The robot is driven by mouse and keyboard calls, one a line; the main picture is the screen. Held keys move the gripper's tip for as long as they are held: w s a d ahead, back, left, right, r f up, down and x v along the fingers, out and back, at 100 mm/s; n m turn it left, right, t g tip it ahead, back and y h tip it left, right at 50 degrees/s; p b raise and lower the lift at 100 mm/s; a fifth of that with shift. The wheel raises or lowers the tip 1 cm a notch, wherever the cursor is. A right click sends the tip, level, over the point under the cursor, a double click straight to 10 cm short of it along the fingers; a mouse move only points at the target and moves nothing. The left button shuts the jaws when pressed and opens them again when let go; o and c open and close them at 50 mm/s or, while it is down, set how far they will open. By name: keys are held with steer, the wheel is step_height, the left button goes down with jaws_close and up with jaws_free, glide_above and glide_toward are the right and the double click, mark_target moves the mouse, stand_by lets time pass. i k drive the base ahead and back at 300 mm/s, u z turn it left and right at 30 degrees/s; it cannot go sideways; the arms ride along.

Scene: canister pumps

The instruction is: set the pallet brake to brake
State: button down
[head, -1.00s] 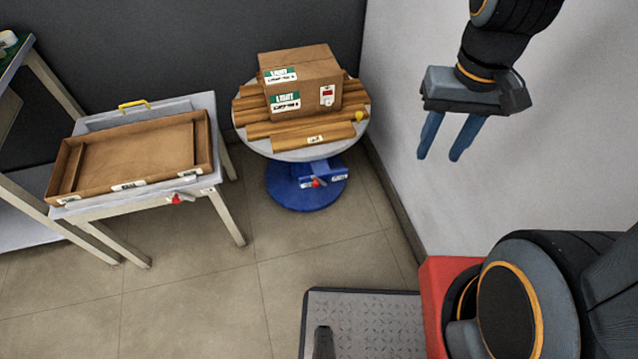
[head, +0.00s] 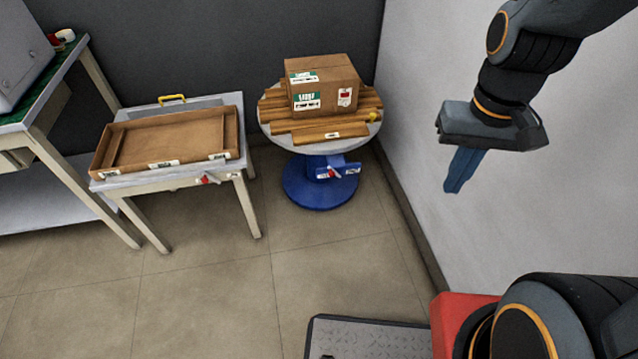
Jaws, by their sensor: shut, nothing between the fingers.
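The pallet (head: 303,132) is a set of wooden slats on a round grey turntable (head: 350,142) with a blue base (head: 320,190). A cardboard box (head: 321,84) sits on the slats. On the blue stand below the top is a blue bracket with white labels and a small red lever (head: 334,173), likely the brake; its label text is too small to read. A yellow knob (head: 374,116) shows at the right of the slats. My gripper (head: 455,190) is shut and empty, pointing down, in the air to the right of the turntable, well apart from it.
A side table (head: 205,100) on the left holds an open wooden tray (head: 165,140), with a yellow handle behind and a red lever (head: 208,179) at its front. A green-topped bench (head: 60,75) stands far left. A wall rises at right. The floor before the turntable is clear.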

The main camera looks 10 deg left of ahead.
mark_target(332, 173)
steer(key=u, duration=1)
steer(key=i, duration=0.65)
steer(key=z, duration=0.9)
